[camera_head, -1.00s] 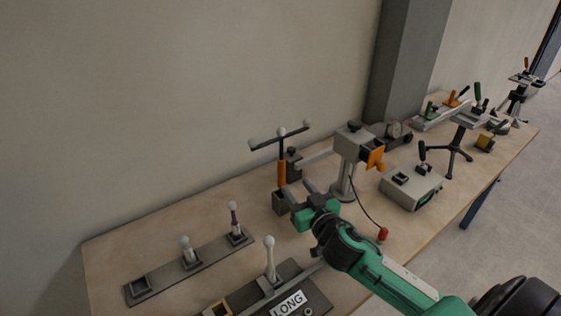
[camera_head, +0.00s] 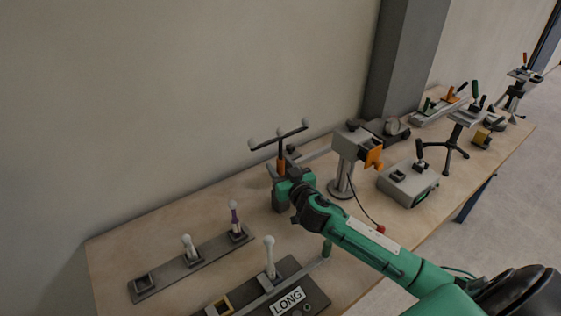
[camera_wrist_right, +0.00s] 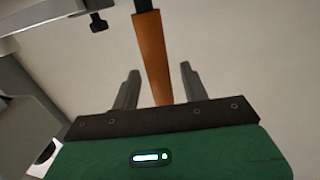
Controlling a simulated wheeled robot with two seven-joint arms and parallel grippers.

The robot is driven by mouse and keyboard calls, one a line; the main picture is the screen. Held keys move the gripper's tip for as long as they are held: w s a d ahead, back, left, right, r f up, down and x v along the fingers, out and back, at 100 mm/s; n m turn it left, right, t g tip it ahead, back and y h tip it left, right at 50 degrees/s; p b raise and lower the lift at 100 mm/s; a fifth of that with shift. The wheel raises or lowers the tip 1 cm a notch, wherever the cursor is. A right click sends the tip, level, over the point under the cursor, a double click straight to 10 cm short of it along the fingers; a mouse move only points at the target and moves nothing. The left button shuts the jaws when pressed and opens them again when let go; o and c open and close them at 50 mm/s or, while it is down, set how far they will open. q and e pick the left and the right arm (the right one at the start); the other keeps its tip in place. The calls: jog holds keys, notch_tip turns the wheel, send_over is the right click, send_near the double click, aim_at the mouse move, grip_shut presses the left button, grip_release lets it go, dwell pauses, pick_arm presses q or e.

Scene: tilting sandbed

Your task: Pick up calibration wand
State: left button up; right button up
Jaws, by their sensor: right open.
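The calibration wand (camera_head: 281,140) is a dark T-shaped bar with white balls and an orange handle, standing upright in a dark holder (camera_head: 281,198) on the bench. In the right wrist view its orange handle (camera_wrist_right: 153,55) runs down between my fingers. My right gripper (camera_head: 277,172) is at the handle, and it also shows in the right wrist view (camera_wrist_right: 160,68). Its two fingers are apart, one on each side of the handle, with gaps visible. The handle's lower end is hidden behind the gripper. My left gripper is out of view.
A grey stand with an orange part (camera_head: 345,160) is close to the right of the wand. A rack with white-tipped pieces (camera_head: 190,262) and a plate marked LONG (camera_head: 288,302) lie at front left. A grey box (camera_head: 408,183) sits further right.

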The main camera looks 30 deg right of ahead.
jog(key=c, duration=0.9)
jog(key=shift+c, duration=0.2)
